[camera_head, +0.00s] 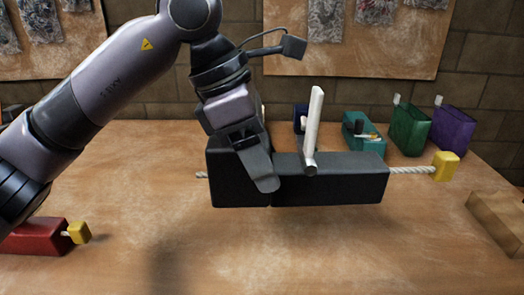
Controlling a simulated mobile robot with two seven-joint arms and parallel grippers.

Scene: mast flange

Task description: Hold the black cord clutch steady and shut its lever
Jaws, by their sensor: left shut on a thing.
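The black cord clutch (340,182) is a long dark block in the middle of the view, with a white rope (408,170) through it that ends in a yellow block (446,166) on the right. Its white lever (314,125) stands nearly upright from the top, leaning slightly right. My left gripper (262,175) is shut on the clutch's left part from above, with one finger down its near face. The other finger is hidden. My right gripper is not in view.
A red block (35,237) with a yellow end lies at the left front. Teal (363,130), green (408,130) and purple (453,130) blocks stand behind the clutch. A wooden block (500,222) lies at the right edge. The front of the table is clear.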

